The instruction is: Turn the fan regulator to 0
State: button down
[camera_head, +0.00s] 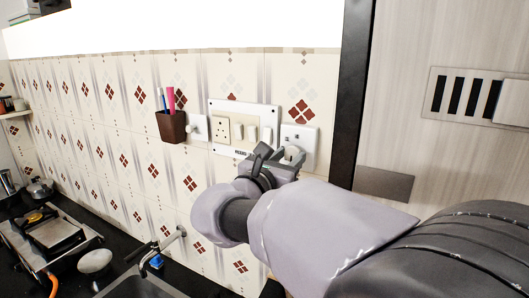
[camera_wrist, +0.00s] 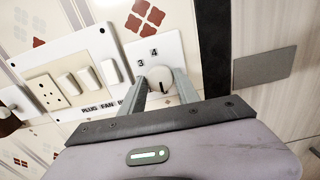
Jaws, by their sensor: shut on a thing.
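The fan regulator is a round white knob (camera_head: 292,153) on a white wall plate (camera_head: 306,133), at the right end of the switch row. In the wrist view the knob (camera_wrist: 158,76) has a dark mark low on its face, and "3" and "4" show on the plate (camera_wrist: 166,46) above it. Other numbers are hidden. My gripper (camera_wrist: 161,88) is shut on the knob, one finger on each side. In the head view my gripper (camera_head: 277,156) partly covers the knob and the plate's lower part.
A switch panel (camera_head: 244,105) with a socket and several switches is just left of the regulator. A brown pen holder (camera_head: 171,127) hangs further left. A dark upright post (camera_head: 353,90) is close on the right. A tap (camera_head: 172,240) is below.

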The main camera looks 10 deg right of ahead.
jog(key=shift+n, duration=0.3)
jog(key=c, duration=0.9)
grip_release()
jog(key=shift+s, duration=0.1)
jog(key=p+v, duration=0.1)
jog(key=v, duration=1.6)
jog(key=shift+a, duration=0.1)
